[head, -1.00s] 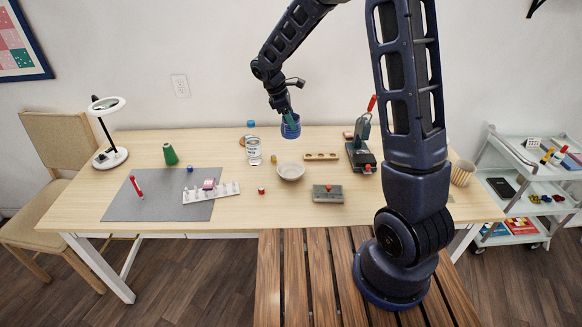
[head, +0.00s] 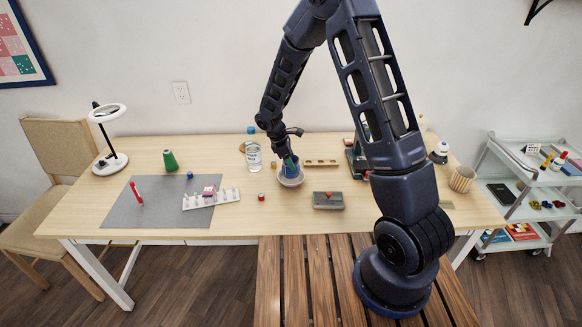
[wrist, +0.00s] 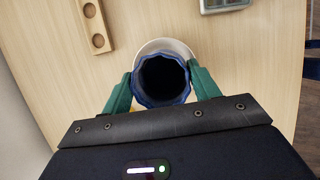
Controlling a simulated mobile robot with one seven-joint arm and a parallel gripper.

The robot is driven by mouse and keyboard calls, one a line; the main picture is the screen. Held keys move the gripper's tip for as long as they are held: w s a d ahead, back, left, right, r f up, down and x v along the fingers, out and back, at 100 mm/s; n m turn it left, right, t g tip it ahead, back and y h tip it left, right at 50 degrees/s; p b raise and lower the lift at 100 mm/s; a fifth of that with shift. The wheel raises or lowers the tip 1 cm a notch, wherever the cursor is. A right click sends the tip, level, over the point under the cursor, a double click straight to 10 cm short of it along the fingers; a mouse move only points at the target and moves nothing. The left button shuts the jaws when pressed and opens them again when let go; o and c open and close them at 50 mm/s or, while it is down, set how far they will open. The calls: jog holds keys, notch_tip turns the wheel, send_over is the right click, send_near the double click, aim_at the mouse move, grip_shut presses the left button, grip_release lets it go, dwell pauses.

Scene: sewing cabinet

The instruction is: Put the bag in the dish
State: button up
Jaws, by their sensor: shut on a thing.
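The blue bag (head: 289,168) has a dark open mouth and a crimped rim. It also shows in the wrist view (wrist: 162,96), between the two green fingers. My gripper (head: 291,160) is shut on the bag, one finger at each side of it. The dish (head: 292,182) is a pale round bowl on the table, directly below the bag. In the wrist view the dish's rim (wrist: 165,44) shows behind the bag. The bag is at or inside the dish's rim; I cannot tell whether its base touches the bottom.
A clear bottle (head: 253,157) stands left of the dish. A wooden holder with holes (head: 321,163) lies behind right, a grey box (head: 328,200) in front right. A small red-topped spool (head: 261,197) is front left. A grey mat (head: 165,212) lies further left.

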jog(key=shift+f, duration=1.65)
jog(key=shift+f, duration=0.15)
jog(key=o, duration=1)
jog(key=shift+c, duration=0.2)
jog(key=v, duration=1.2)
